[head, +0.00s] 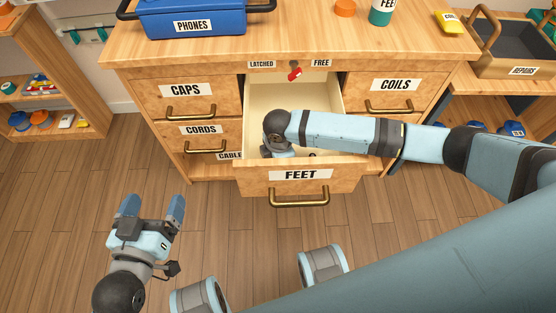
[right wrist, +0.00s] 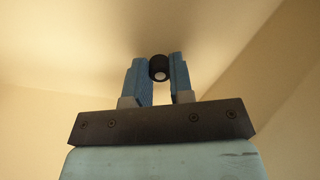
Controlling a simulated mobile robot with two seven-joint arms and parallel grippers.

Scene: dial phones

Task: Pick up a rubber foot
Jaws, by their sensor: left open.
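The FEET drawer (head: 300,176) is pulled open, and its pale inside shows. My right arm reaches into it from the right in the head view. The fingertips of my right gripper are hidden there behind the wrist and drawer front. In the right wrist view my right gripper (right wrist: 159,72) has its blue fingers against both sides of a short black rubber foot (right wrist: 158,62) with a pale round centre. A small dark thing (head: 312,155), perhaps another foot, lies on the drawer floor. My left gripper (head: 151,205) is open and empty above the wooden floor.
A red latch knob (head: 294,73) sits between LATCHED and FREE labels above the drawer. CAPS, CORDS and COILS drawers are shut. A blue PHONES bin (head: 192,20), a green-labelled FEET jar (head: 382,12) and a REPAIRS tray (head: 522,71) stand on top surfaces.

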